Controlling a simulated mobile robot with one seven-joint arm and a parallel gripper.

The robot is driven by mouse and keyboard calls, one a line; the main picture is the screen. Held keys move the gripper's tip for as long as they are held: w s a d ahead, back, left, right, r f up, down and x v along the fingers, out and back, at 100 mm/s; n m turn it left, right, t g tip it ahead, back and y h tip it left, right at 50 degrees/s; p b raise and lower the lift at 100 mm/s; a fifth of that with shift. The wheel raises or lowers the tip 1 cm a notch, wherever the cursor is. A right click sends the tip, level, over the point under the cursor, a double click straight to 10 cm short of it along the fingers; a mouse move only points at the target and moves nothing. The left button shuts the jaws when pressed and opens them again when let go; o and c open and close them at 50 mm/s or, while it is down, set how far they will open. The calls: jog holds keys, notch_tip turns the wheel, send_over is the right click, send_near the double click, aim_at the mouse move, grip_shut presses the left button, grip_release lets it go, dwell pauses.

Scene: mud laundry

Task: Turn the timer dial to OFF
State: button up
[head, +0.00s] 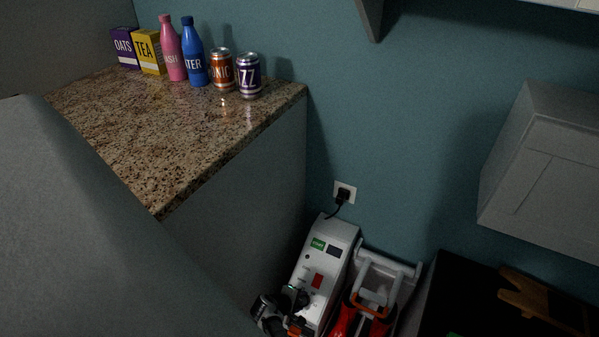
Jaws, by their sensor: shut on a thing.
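A white box-shaped machine (331,242) stands low by the wall, bottom centre, with a green label, a dark panel and a red switch on its face. My gripper (290,302), dark and small in the picture, is at the lower left of this face, shut on what appears to be the timer dial. The dial is hidden by the gripper and deep shadow, so its pointer and OFF mark cannot be read.
A plug sits in a wall socket (345,192) above the machine. A white-framed item (383,270) with red and orange parts stands close on its right. A granite counter (150,140) at left bears boxes, bottles and cans. A grey cabinet (545,170) hangs at right.

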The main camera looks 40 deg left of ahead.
jog(key=shift+n, duration=0.6)
jog(key=o, duration=1)
jog(key=shift+c, duration=0.2)
jog(key=shift+s, duration=0.1)
jog(key=d+p+v, duration=0.1)
jog(key=p+v, duration=0.1)
jog(key=v, duration=1.1)
jog(key=shift+s+a+r+p, duration=0.2)
jog(key=shift+s+a+p, duration=0.15)
